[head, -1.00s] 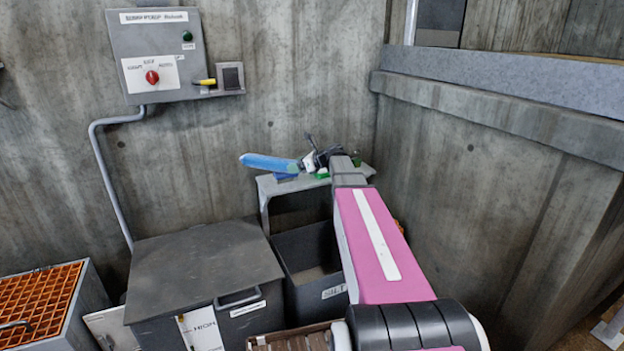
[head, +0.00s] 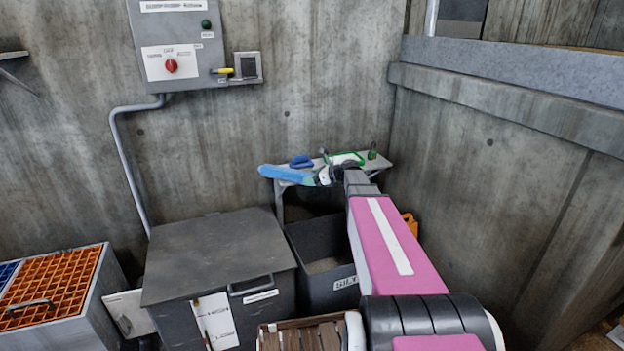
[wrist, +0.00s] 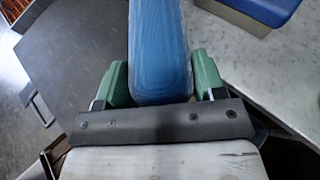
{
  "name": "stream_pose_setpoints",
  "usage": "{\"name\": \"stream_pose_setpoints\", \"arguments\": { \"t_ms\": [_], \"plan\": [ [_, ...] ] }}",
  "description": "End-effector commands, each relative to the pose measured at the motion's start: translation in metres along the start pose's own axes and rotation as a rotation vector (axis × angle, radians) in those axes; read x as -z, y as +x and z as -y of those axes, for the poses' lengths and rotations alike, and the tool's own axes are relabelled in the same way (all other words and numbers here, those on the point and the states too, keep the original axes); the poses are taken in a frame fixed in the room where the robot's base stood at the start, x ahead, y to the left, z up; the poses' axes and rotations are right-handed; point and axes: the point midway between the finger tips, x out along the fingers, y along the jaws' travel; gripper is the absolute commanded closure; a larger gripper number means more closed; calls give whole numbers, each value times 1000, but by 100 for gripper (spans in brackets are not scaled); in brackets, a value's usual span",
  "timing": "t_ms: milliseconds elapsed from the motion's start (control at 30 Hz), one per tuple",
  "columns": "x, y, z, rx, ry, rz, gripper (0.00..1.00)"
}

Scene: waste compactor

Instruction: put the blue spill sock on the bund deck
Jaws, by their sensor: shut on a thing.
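The blue spill sock (head: 288,174) is long and light blue. My gripper (head: 328,175) is shut on it near one end, and it sticks out to the left in the head view, by the front edge of the grey shelf. In the wrist view the sock (wrist: 160,40) runs straight up between the green fingers of my gripper (wrist: 160,82). A low grey box with an orange grating top (head: 55,285), which looks like the bund deck, stands at the far left. A blue grating section shows at its left edge, cut off by the frame.
The grey shelf (head: 375,165) holds a dark blue item (head: 301,161) and several small things. A dark lidded bin (head: 215,255) stands between the shelf and the grating, with an open grey bin (head: 318,280) beside it. A control box (head: 180,45) hangs on the wall.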

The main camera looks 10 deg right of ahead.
Motion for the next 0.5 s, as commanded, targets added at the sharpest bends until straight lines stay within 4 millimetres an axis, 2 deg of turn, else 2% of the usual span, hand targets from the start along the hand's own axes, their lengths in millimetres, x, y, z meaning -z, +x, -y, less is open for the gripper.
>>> {"name": "stream_pose_setpoints", "arguments": {
  "t_ms": [167,200,267,500],
  "plan": [
    [2,1,0,0,1,1,67],
    [2,1,0,0,0,0,27],
    [2,1,0,0,0,0,11],
    [2,1,0,0,0,0,11]
  ]
}}
